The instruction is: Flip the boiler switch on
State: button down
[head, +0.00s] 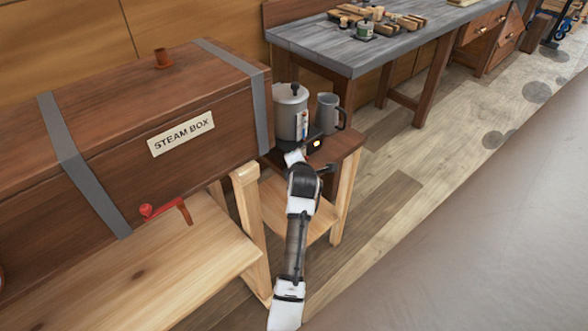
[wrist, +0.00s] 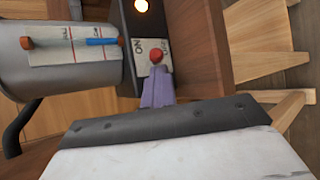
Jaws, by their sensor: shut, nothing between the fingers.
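The boiler (head: 288,118) is a grey metal cylinder on a small wooden stand. In the wrist view its curved side (wrist: 40,75) fills the left, with a white-backed sight gauge (wrist: 85,43). The dark switch box (head: 320,146) sits beside it and carries a glowing yellowish light, also seen in the wrist view (wrist: 141,6). The red-tipped switch (wrist: 156,54) is by a white label reading "ON". My gripper (wrist: 157,75) is shut and empty, its purplish fingertips right at the red tip. I cannot tell if they touch. In the head view the arm hides part of the switch box.
The wooden steam box (head: 130,150) fills the left, with a red-handled valve (head: 165,210) low on its front. A grey jug (head: 328,112) stands right of the boiler. A grey-topped workbench (head: 350,62) with tools is behind.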

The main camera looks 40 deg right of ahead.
jog(key=shift+s+d+f, duration=0.2)
jog(key=shift+f, duration=0.05)
jog(key=shift+r+p, duration=0.6)
jog(key=shift+r, duration=0.2)
